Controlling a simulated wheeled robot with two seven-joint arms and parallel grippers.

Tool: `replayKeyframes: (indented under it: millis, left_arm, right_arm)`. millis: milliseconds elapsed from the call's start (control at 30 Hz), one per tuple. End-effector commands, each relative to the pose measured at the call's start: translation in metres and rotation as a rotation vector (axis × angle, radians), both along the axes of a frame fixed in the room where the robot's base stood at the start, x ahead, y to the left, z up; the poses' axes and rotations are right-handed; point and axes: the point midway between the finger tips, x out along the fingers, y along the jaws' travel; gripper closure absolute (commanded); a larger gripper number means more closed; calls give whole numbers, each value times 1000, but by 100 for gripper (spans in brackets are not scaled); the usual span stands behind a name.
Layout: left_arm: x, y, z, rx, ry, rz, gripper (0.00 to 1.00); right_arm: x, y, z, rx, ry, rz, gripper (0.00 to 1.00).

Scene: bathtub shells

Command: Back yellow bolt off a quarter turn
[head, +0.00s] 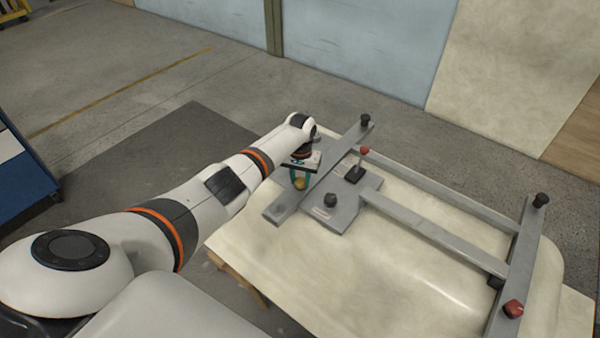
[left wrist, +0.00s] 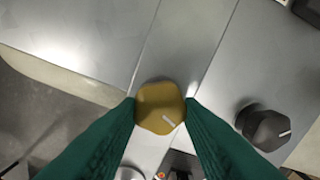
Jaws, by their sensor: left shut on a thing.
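The yellow bolt (left wrist: 161,108) has a six-sided head with a white line that slants toward the lower right in the left wrist view. It stands on the grey metal bar of the frame and also shows in the head view (head: 299,184). My left gripper (left wrist: 160,112) has its green fingers on both sides of the bolt head and is shut on it. In the head view my left gripper (head: 300,178) points down over the near end of the bar. My right gripper is in neither view.
A black bolt (left wrist: 264,127) stands on the plate (head: 345,208) right of the yellow one. A red bolt (head: 513,308) is on the far-right bar. The pale shell (head: 385,270) lies underneath.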

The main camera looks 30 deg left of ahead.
Motion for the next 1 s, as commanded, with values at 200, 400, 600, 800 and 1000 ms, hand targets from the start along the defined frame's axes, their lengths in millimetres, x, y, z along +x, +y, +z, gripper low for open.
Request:
replayKeyframes:
  millis: [200, 400, 600, 800, 1000]
  left_arm:
    - [1, -1, 2, -1, -2, 170, 89]
    - [1, -1, 2, 0, -2, 280, 89]
    - [2, -1, 2, 0, -4, 343, 89]
    - [2, 0, 1, 1, -5, 366, 89]
    - [2, 0, 1, 1, -5, 367, 89]
  right_arm:
    - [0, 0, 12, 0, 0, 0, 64]
    - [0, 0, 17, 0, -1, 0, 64]
    - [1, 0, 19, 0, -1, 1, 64]
    - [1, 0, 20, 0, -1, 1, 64]
    - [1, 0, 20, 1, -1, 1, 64]
